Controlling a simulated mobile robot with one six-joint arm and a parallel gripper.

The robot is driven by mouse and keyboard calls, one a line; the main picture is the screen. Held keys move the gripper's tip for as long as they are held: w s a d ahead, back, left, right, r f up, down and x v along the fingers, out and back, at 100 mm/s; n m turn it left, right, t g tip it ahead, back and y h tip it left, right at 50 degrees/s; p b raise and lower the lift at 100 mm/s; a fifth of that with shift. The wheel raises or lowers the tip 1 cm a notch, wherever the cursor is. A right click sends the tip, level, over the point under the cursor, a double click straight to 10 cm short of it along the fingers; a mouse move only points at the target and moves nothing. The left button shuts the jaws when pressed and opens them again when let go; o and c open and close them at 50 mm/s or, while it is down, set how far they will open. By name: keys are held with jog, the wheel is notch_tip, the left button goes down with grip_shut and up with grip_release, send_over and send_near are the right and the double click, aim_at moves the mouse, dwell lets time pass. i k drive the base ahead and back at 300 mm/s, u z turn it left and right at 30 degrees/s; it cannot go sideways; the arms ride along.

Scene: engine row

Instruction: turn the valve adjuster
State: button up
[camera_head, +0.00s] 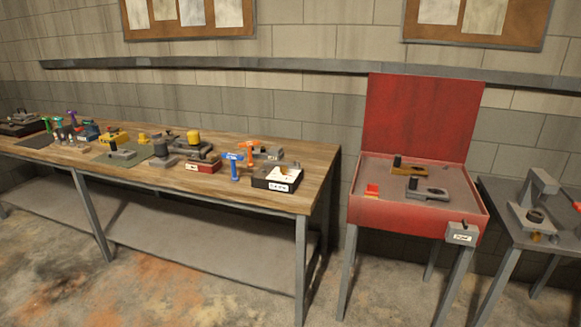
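I cannot tell for sure which piece is the valve adjuster. A grey bracket (540,188) stands on the grey table at the right edge, with a dark round knob (535,215) low at its front and a small brass-coloured part under the knob. Blue (235,165) and orange (250,151) T-shaped pieces stand upright near the right end of the wooden bench. My gripper does not show in this view.
The long wooden bench (285,192) holds several small tools and blocks. A red open-lidded bin (410,222) on legs stands between it and the grey table (500,205), with dark and orange-brown tools inside. The concrete floor (200,285) in front is clear.

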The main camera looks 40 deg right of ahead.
aim_at(283, 169)
jog(key=u, duration=0.05)
jog(key=i, duration=1)
jog(key=z, duration=0.05)
